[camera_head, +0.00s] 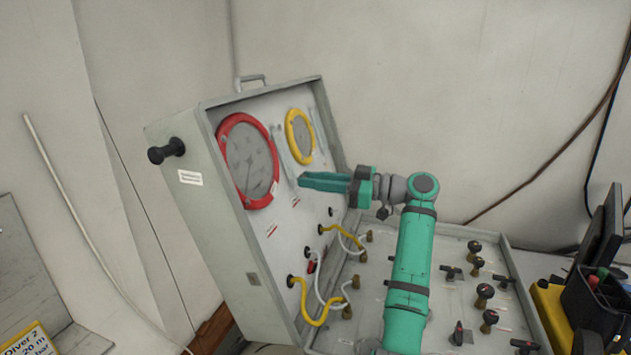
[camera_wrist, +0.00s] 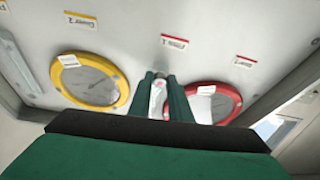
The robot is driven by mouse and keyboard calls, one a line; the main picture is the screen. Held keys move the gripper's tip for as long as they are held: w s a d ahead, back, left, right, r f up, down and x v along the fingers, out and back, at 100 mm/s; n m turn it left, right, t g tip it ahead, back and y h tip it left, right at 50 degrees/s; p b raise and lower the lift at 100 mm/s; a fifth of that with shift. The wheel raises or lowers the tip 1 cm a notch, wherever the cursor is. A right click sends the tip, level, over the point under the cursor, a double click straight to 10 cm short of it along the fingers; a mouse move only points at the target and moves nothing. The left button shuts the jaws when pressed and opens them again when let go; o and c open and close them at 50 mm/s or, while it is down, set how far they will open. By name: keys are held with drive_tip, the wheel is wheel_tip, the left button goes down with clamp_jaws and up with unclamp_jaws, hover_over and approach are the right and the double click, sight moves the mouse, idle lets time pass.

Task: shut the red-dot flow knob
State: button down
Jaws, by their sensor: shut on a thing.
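My gripper (camera_head: 303,181) reaches the upright panel (camera_head: 290,218) of the open grey case, near the red and yellow gauges. In the wrist view its fingers (camera_wrist: 160,80) are close together around a small pale grey part (camera_wrist: 158,97), which looks like a knob, between the two gauges. A red-and-white label (camera_wrist: 173,42) sits on the panel just beyond the fingertips. The fingers hide most of the held part, so its turn position and any red dot on it cannot be told. In the head view the held part is not made out.
The red-rimmed gauge (camera_head: 246,160) and yellow-rimmed gauge (camera_head: 300,136) lie close to my gripper. Yellow hoses (camera_head: 318,322) and white hoses loop below. A black knob (camera_head: 166,151) juts from the case's left side.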

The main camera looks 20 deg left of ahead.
drive_tip(key=shift+s+m+t, duration=0.1)
drive_tip(key=shift+m+t, duration=0.7)
drive_tip(key=shift+m, duration=1)
drive_tip(key=shift+r, duration=0.1)
drive_tip(key=c, duration=1.6)
unclamp_jaws()
drive_tip(key=shift+c, duration=0.2)
drive_tip(key=shift+d, duration=0.1)
drive_tip(key=d, duration=1)
drive_tip(key=shift+s+d, duration=0.3)
drive_tip(key=shift+d, duration=0.05)
